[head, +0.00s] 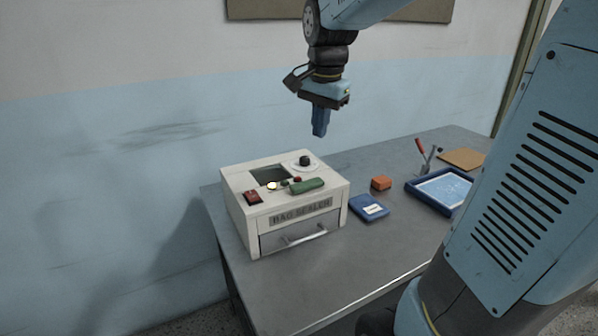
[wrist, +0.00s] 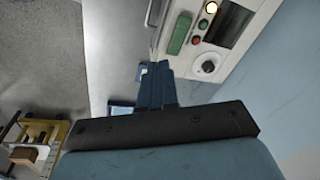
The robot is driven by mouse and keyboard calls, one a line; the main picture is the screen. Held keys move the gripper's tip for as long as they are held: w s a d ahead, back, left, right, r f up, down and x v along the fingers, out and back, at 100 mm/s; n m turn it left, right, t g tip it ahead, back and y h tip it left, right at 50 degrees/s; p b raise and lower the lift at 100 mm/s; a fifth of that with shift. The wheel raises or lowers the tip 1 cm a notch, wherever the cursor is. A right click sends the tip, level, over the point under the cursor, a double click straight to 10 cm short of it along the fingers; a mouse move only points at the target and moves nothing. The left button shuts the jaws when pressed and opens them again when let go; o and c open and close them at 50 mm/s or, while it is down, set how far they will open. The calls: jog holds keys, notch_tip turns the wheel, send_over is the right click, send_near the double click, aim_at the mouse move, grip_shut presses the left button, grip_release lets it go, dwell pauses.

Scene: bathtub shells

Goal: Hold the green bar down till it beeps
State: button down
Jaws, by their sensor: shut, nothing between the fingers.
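The bag sealer (head: 243,213) is a white box on the left end of the table. Its green bar (head: 307,185) lies on the top near the front edge; it also shows in the wrist view (wrist: 180,34). A yellowish lamp (head: 272,185) is lit beside the bar, and it looks bright in the wrist view (wrist: 211,8). My gripper (head: 320,132) is shut and empty, pointing down. It hangs in the air above and behind the sealer, apart from the bar. In the wrist view the closed fingers (wrist: 156,75) are below the bar in the picture.
The table front is clear.

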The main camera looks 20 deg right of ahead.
aim_at(306, 183)
jog(key=w+f+m+g, duration=0.2)
jog(key=w+m, duration=0.3)
jog(key=w, duration=0.4)
jog(key=shift+f, duration=0.65)
notch_tip(306, 183, down, 14)
